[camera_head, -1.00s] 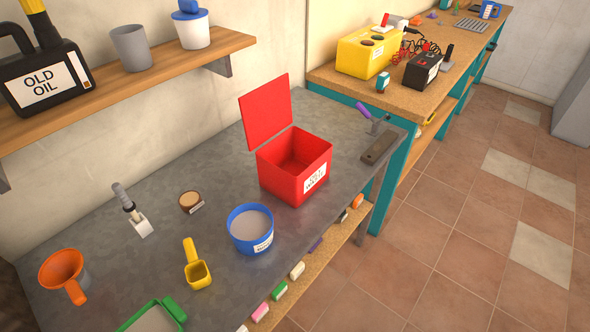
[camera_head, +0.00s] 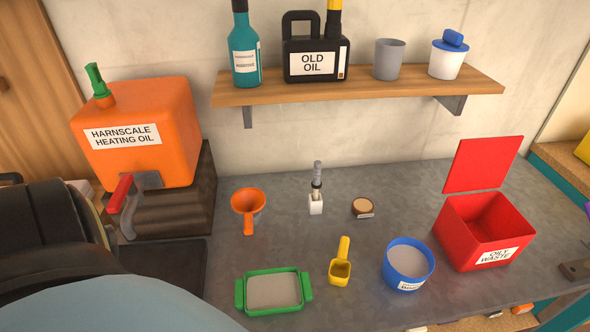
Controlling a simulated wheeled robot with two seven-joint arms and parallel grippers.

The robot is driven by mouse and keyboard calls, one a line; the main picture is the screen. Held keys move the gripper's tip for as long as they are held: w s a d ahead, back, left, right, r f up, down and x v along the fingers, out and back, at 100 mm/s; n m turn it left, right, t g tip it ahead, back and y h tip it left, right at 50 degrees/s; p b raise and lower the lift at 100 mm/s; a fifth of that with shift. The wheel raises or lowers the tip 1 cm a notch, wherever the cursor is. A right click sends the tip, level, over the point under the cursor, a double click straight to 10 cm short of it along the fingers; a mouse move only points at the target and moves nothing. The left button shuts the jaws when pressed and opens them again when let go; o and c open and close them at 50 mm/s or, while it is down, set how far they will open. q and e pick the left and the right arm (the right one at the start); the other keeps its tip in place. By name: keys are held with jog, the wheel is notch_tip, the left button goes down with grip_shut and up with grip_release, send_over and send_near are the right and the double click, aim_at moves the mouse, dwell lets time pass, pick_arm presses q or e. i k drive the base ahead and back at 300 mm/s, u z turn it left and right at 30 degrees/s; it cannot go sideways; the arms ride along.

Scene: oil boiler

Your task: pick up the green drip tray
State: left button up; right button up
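The green drip tray (camera_head: 308,293) sits flat on the grey workbench near its front edge, in the lower middle of the head view. It is a shallow rectangular tray with a green rim, a raised handle at each short end and a grey inside. Neither of my grippers is in view.
A yellow scoop (camera_head: 340,271) and a blue tub (camera_head: 408,264) stand right of the tray; an orange funnel (camera_head: 248,208) is behind it. A red oily-waste bin (camera_head: 484,232) is open at right. An orange heating-oil tank (camera_head: 139,134) stands at left. Bare bench (camera_head: 283,236) lies behind the tray.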

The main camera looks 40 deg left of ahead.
aim_at(281, 290)
jog(key=i, duration=0.1)
jog(key=u, duration=1.7)
jog(key=k, duration=0.9)
jog(key=z, duration=0.5)
jog(key=i, duration=0.3)
jog(key=z, duration=0.05)
